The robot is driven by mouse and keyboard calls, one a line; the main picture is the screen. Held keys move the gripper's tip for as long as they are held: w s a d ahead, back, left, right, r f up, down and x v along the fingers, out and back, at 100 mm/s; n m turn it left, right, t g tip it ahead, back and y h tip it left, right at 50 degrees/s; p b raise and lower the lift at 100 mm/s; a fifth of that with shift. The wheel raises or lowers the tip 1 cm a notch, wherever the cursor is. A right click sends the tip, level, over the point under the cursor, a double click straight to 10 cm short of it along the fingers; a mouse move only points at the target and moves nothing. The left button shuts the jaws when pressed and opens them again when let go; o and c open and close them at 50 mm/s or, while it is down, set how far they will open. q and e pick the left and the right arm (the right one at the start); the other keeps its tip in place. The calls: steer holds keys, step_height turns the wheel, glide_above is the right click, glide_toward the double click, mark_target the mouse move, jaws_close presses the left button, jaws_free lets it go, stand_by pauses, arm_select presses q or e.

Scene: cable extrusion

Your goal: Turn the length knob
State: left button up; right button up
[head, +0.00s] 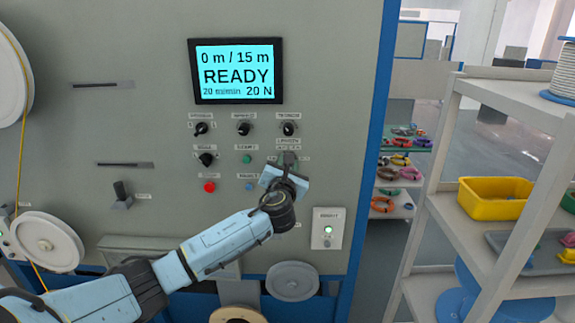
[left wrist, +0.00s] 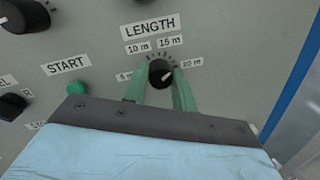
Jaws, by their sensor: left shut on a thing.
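The length knob (left wrist: 160,72) is a round black knob with a white mark, on the grey panel in the left wrist view. Labels for 5, 10, 15 and 20 m surround it, under the word LENGTH. The white mark shows on the knob's lower right side. My left gripper (left wrist: 159,84) has its green fingers on either side of the knob and is shut on it. In the head view my left gripper (head: 288,163) is at the panel below the upper knob row and hides the length knob. My right gripper is not in view.
The screen (head: 236,72) reads 0 m / 15 m, READY, 20 m/min, 20 N. Other black knobs (head: 244,128), a green START button (left wrist: 77,87) and a red button (head: 209,187) are close by. A white shelf (head: 520,95) with a yellow bin (head: 495,208) stands right.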

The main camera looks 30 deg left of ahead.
arm_select(q)
steer(key=shift+w+d+f+n+g+y+b, duration=0.1)
steer(key=shift+n+g+y+b, duration=0.35)
steer(key=shift+n+b, duration=3)
steer(key=shift+s+a+r+n+g+y+p, duration=0.15)
steer(key=shift+n+g+y, duration=0.25)
steer(key=shift+n, duration=6.6)
steer(key=shift+w+d+f+n+g+y+b, duration=0.3)
steer(key=shift+n+b, duration=1.3)
steer(key=shift+n, duration=3.65)
steer(key=shift+s+a+r+y, duration=0.15)
steer(key=shift+r+y, duration=0.05)
steer(key=shift+y, duration=0.05)
steer(key=o, duration=1)
